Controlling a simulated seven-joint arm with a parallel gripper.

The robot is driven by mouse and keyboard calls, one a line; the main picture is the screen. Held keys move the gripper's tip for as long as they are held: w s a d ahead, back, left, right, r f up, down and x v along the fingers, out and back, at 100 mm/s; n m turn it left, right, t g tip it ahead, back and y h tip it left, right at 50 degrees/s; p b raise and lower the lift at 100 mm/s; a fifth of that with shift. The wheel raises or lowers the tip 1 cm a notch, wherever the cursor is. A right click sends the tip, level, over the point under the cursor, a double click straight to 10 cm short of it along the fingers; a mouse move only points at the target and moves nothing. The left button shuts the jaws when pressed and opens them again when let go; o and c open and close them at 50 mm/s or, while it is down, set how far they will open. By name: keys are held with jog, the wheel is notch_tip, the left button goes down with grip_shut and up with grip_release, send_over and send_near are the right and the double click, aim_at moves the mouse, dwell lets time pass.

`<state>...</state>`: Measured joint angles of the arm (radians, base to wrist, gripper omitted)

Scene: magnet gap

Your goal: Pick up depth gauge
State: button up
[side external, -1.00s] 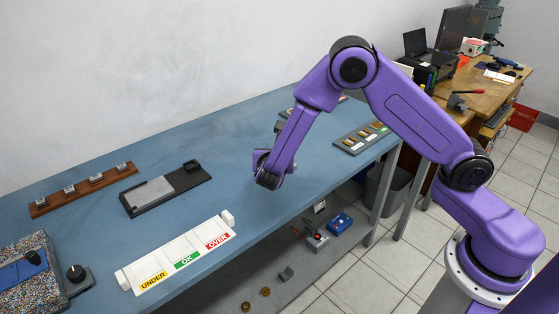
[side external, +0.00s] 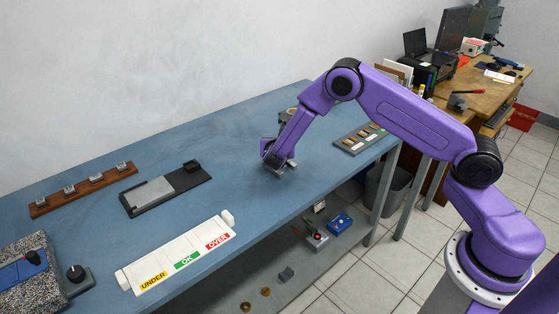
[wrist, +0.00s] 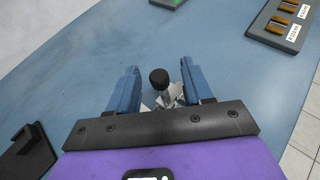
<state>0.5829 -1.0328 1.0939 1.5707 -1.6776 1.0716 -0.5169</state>
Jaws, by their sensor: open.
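The depth gauge appears to be the small grey metal tool with a black round knob (wrist: 158,78) in the wrist view. It stands on the blue bench between the two blue fingers of my gripper (wrist: 160,88), and my gripper's edge hides its lower part. My gripper is open, with a finger on each side of the tool; I cannot tell whether either touches it. In the side view my gripper (side external: 272,162) is low over the bench, and a bit of grey metal (side external: 289,166) shows beside it.
A tray with brass-coloured pieces (side external: 360,139) lies to the right. A black fixture with a grey plate (side external: 165,187), a wooden rack (side external: 84,190), a white UNDER/OK/OVER tray (side external: 178,255) and a speckled stone block (side external: 40,290) lie left. The bench between is clear.

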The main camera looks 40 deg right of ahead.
jog(key=shift+x, duration=1.35)
grip_shut()
jog(key=shift+a, duration=0.1)
